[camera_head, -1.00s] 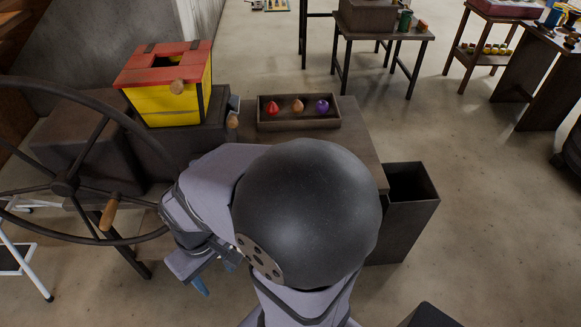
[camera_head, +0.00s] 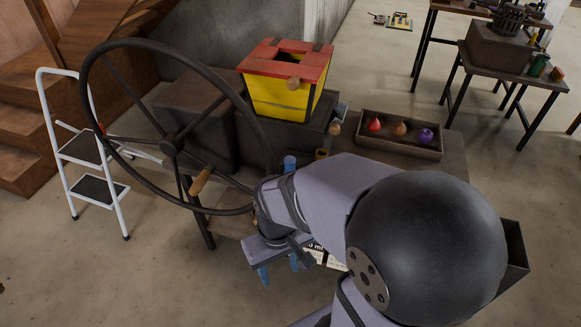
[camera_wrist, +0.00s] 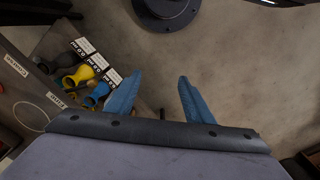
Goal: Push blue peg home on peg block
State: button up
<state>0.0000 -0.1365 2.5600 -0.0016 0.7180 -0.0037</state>
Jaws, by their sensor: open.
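My gripper (camera_head: 279,268) is open, with its two blue fingers pointing down in front of the bench in the head view. In the wrist view the fingers of my gripper (camera_wrist: 160,82) are spread, with only floor between them. A short upright blue cylinder (camera_head: 290,163) stands on the bench behind my arm in the head view; it may be the blue peg. My gripper is apart from it, nearer the camera. I cannot make out the peg block; my arm hides part of the bench.
A large handwheel (camera_head: 172,145) stands left of my arm. A yellow box with a red top (camera_head: 278,100) and a tray (camera_head: 437,152) of coloured tops stand behind. In the wrist view, yellow and blue pieces (camera_wrist: 85,77) and white labels lie left of the fingers. Floor is clear in front.

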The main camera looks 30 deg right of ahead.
jog(key=shift+c, duration=1.4)
